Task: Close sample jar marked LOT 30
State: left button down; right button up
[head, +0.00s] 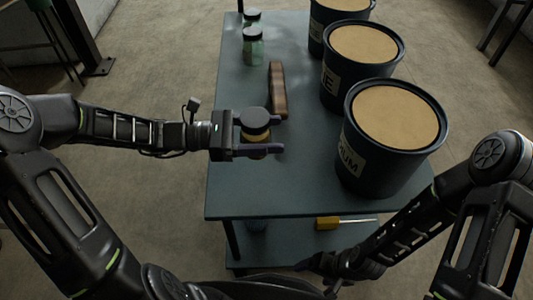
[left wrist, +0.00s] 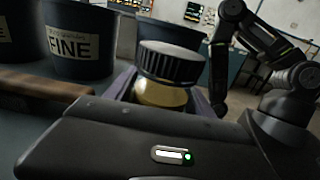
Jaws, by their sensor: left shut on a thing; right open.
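A jar with a black ribbed lid and yellow contents (head: 256,135) is between the fingers of my left gripper (head: 270,136), above the near left part of the table. It also shows in the left wrist view (left wrist: 162,93), with the lid (left wrist: 170,62) on top; I cannot tell how tight the lid is. No lot number is readable on it. Two more jars with dark lids, a nearer one (head: 253,48) and a farther one (head: 252,20), stand at the table's far left. My right gripper (head: 314,264) is low, near the table's front edge, open and empty.
Three dark buckets with tan tops line the table's right side; the nearest (head: 360,165) is close to the front. A yellow-handled tool (head: 328,222) lies on a lower shelf. The table's front left (head: 270,195) is clear.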

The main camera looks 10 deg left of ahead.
pick_arm(q)
jog(key=shift+f, duration=0.85)
jog(key=shift+f+b, duration=0.75)
jog(key=shift+f, duration=1.1)
jog(key=shift+f, duration=0.15)
jog(key=shift+c, duration=1.8)
grip_release()
